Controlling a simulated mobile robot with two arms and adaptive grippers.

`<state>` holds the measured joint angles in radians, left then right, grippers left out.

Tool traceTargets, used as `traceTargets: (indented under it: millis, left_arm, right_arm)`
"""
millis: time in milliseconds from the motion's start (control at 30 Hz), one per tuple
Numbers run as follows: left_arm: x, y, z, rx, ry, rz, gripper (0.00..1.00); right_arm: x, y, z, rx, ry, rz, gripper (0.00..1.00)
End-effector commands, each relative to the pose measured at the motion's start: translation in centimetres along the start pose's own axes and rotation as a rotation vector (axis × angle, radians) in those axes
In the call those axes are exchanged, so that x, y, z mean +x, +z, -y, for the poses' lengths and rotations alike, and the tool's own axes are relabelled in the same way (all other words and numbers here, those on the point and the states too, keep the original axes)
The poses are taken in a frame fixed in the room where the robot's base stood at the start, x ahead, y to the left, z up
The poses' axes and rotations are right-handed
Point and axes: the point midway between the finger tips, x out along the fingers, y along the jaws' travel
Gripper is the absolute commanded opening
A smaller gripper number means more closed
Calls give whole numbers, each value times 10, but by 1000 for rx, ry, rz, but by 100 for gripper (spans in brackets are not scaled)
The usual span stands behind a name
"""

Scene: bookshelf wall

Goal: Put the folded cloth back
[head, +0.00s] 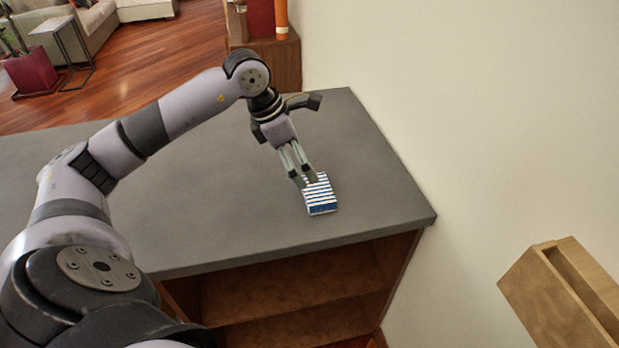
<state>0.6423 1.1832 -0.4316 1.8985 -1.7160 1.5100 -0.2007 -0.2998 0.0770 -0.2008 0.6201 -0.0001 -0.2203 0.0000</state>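The folded cloth (321,198), striped blue and white, lies on the grey top of a low bookshelf unit (215,225), toward its right end. My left gripper (308,181) reaches down from above, with its fingertips at the cloth's far end and partly over it. The two fingers are a small distance apart. I cannot tell whether they grip the cloth or only stand over it. The cloth looks flat on the surface. My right gripper is not in view.
Open wooden shelves (290,295) lie below the grey top's front edge. A pale wall (470,110) bounds the right side. A wooden box-like piece (555,295) is at lower right. Another wooden cabinet (285,62) with upright items stands behind. The grey top around the cloth is clear.

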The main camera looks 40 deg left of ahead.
Motion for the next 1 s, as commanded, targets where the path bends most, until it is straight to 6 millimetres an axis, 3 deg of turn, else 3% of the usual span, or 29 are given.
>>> traceTargets:
  millis: [100,300,1000]
  left_arm:
    - [-18,0,0,1,2,1,100]
    - [-30,0,0,0,-1,0,100]
    - [-30,0,0,0,-2,-1,100]
  right_arm:
    - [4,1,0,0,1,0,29]
    - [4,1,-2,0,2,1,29]
    - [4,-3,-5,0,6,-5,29]
